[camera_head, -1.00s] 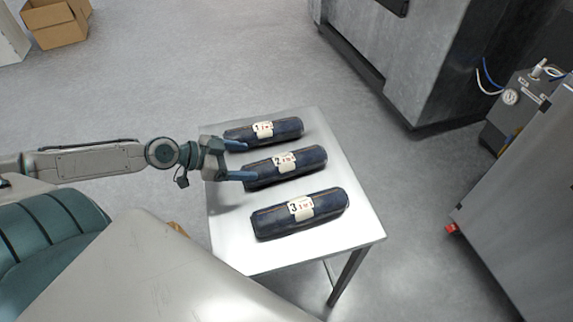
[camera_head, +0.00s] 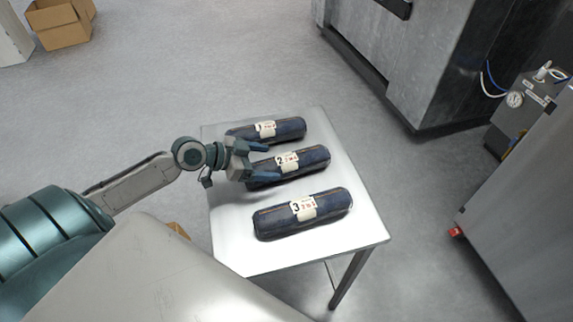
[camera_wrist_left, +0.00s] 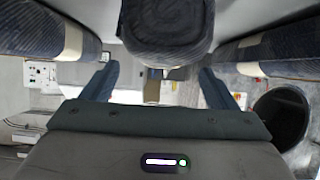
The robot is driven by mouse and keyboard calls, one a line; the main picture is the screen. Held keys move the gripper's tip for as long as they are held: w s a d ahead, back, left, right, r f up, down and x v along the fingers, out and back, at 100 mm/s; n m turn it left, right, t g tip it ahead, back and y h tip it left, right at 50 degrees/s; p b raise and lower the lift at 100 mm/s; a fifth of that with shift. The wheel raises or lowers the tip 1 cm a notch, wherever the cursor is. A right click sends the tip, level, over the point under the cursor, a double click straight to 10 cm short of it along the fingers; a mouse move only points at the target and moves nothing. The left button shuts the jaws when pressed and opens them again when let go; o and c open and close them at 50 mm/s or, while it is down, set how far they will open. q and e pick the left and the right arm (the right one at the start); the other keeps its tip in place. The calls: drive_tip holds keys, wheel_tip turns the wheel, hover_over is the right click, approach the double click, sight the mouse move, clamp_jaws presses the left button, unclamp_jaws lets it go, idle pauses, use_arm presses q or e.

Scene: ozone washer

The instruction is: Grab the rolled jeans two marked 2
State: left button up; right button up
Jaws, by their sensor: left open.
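The rolled jeans two (camera_head: 308,159), a dark blue roll with a white label marked 2, lies in the middle of the white table (camera_head: 225,225). My left gripper (camera_head: 262,162) is open at its left end, one finger on each side of that end in the head view. In the left wrist view the roll's round end (camera_wrist_left: 165,28) is up ahead, centred between the spread fingers of the left gripper (camera_wrist_left: 157,82). I cannot tell whether the fingers touch it. My right gripper is in neither view.
Roll 1 (camera_head: 288,130) lies behind and roll 3 (camera_head: 330,206) in front on the same table, with narrow gaps between rolls. A large grey machine (camera_head: 430,60) stands behind right, a grey cabinet (camera_head: 530,220) at right, a cardboard box (camera_head: 60,28) far left.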

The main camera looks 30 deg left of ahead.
sight(280, 161)
use_arm(q)
drive_tip(key=shift+w+d+f+p, duration=0.15)
drive_tip(key=shift+w+d+p, duration=0.2)
drive_tip(key=shift+w, duration=0.3)
drive_tip(key=shift+p+x, duration=0.35)
drive_tip(key=shift+x, duration=1.3)
drive_tip(key=shift+f, duration=0.1)
drive_tip(key=c, duration=1.3)
